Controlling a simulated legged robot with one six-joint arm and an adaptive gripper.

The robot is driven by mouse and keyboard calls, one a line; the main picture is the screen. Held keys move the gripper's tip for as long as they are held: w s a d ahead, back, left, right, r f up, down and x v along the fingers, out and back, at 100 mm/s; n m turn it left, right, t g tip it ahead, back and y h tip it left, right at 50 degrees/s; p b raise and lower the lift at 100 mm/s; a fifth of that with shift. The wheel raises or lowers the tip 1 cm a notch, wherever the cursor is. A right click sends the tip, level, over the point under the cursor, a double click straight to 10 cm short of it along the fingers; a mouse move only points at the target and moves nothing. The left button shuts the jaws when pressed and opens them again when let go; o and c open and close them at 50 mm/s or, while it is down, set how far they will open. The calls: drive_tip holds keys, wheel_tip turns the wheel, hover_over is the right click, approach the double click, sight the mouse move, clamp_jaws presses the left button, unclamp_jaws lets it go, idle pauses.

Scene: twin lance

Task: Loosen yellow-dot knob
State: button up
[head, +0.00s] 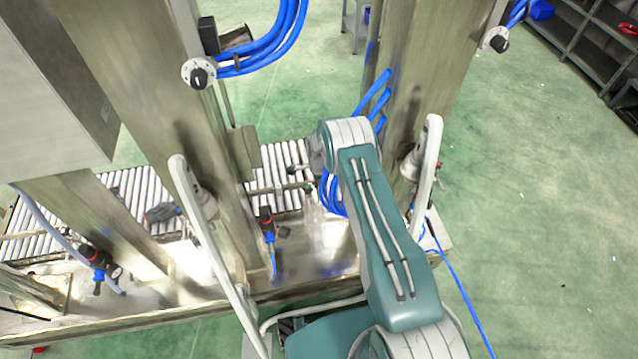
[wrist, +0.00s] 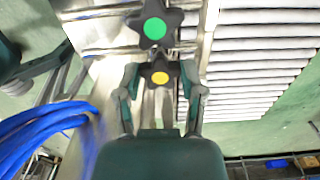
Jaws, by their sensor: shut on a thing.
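The yellow-dot knob (wrist: 160,74) is a black, lobed star knob with a yellow centre in the wrist view. My gripper (wrist: 161,82) has one finger on each side of it and is shut on it. A similar green-dot knob (wrist: 155,29) sits just beyond it, apart from the fingers. Both knobs sit by metal rods and a bright metal frame. In the head view my arm reaches over the machine, and I cannot make out either knob there.
A roller conveyor (wrist: 258,66) runs at the right of the wrist view. Blue hoses (wrist: 42,125) curve close by on the left. In the head view, metal columns (head: 430,65) and white handle bars (head: 205,230) stand around my arm. Open green floor (head: 540,220) lies right.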

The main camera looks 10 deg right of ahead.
drive_tip(key=shift+n, duration=2.8)
drive_tip(key=o, duration=1.1)
drive_tip(key=shift+o, duration=0.2)
wheel_tip(320, 180, up, 12)
